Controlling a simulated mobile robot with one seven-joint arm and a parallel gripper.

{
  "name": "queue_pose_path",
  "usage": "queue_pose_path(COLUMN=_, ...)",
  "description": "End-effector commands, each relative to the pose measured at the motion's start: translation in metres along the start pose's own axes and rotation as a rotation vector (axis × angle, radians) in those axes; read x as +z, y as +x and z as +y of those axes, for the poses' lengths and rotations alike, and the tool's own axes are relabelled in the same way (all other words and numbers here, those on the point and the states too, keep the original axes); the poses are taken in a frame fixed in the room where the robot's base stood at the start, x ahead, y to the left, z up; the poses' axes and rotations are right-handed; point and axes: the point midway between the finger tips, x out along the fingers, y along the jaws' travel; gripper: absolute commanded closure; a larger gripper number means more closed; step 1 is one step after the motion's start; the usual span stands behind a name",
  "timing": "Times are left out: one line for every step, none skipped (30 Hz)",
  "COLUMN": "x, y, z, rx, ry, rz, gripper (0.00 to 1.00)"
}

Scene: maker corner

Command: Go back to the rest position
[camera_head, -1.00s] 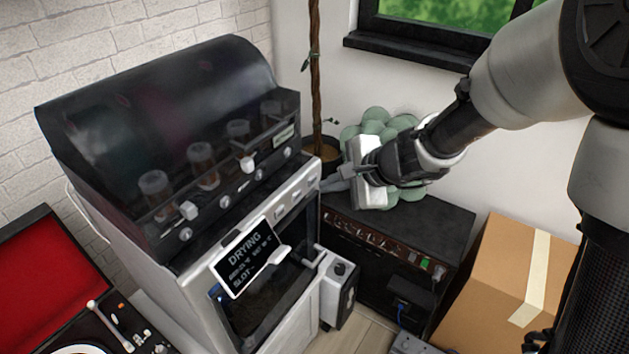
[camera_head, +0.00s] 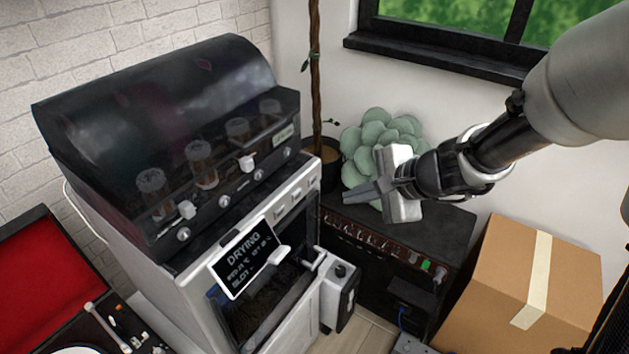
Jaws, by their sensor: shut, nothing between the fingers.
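My gripper (camera_head: 352,195) is in the upper right half of the view, at the end of my arm reaching in from the right. Its fingers point left and are shut with nothing between them. It hangs in front of a pale green succulent-like plant (camera_head: 375,135) and above a black amplifier-like box (camera_head: 440,228). It is apart from the white and black machine (camera_head: 312,290) on the left.
The machine has a dark curved hood (camera_head: 150,95), several knobs and a sign (camera_head: 247,258) reading "DRYING". A cardboard box (camera_head: 575,268) stands at the lower right. A red-lined case (camera_head: 35,270) and a turntable are at lower left. A window sill (camera_head: 430,60) is behind.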

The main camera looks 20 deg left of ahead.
Motion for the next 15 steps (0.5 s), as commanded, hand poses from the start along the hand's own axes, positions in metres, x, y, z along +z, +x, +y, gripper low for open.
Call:
queue_pose_path(x=0.0001, y=0.0001, z=0.0000, rx=0.000, ry=0.000, rz=0.000, gripper=1.00)
queue_pose_path(x=0.0001, y=0.0002, z=0.0000, rx=0.000, ry=0.000, rz=0.000, gripper=1.00)
queue_pose_path(x=0.0001, y=0.0002, z=0.0000, rx=0.000, ry=0.000, rz=0.000, gripper=1.00)
queue_pose_path(x=0.0001, y=0.0002, z=0.0000, rx=0.000, ry=0.000, rz=0.000, gripper=1.00)
queue_pose_path(x=0.0001, y=0.0002, z=-0.0001, rx=0.000, ry=0.000, rz=0.000, gripper=1.00)
queue_pose_path(x=0.0001, y=0.0003, z=-0.0001, rx=0.000, ry=0.000, rz=0.000, gripper=1.00)
queue_pose_path(x=0.0001, y=0.0003, z=0.0000, rx=0.000, ry=0.000, rz=0.000, gripper=1.00)
queue_pose_path(x=0.0001, y=0.0003, z=0.0000, rx=0.000, ry=0.000, rz=0.000, gripper=1.00)
queue_pose_path(x=0.0001, y=0.0003, z=-0.0001, rx=0.000, ry=0.000, rz=0.000, gripper=1.00)
queue_pose_path(x=0.0001, y=0.0003, z=-0.0001, rx=0.000, ry=0.000, rz=0.000, gripper=1.00)
queue_pose_path(x=0.0001, y=0.0003, z=-0.0001, rx=0.000, ry=0.000, rz=0.000, gripper=1.00)
queue_pose_path(x=0.0003, y=0.0000, z=-0.0001, rx=0.000, ry=-0.001, rz=0.000, gripper=1.00)
queue_pose_path(x=0.0008, y=-0.0011, z=-0.0004, rx=0.000, ry=-0.006, rz=0.000, gripper=1.00)
queue_pose_path(x=0.0019, y=-0.0033, z=-0.0009, rx=0.000, ry=-0.016, rz=-0.001, gripper=1.00)
queue_pose_path(x=0.0045, y=-0.0084, z=-0.0014, rx=0.002, ry=-0.041, rz=-0.002, gripper=1.00)
